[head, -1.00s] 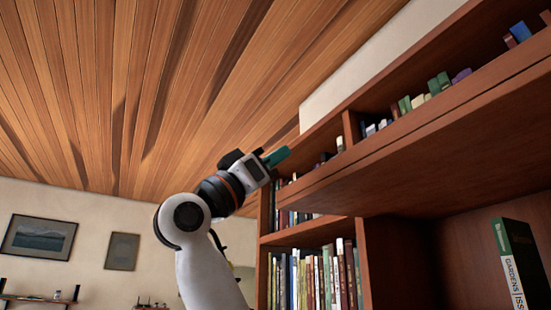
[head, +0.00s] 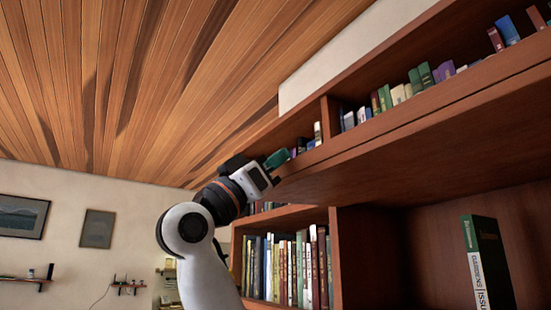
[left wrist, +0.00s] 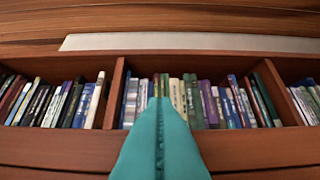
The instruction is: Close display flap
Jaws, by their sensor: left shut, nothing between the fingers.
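The display flap (head: 410,165) is a broad brown wooden panel. It stands raised and juts out nearly level from the bookcase, with its underside showing above an open compartment. My left gripper (head: 277,158) has teal fingers that are shut and empty. It is at the flap's left end, close to its front edge; I cannot tell whether it touches. In the left wrist view the shut fingers (left wrist: 161,105) point at the row of books on the upper shelf, with brown wood below them. My right gripper is not in view.
A green and white book (head: 488,265) stands in the compartment under the flap. Upright books (head: 290,265) fill the shelf to its left. More books (head: 422,78) stand on the shelf above. The wooden ceiling (head: 120,80) is overhead. The space left of my arm looks free.

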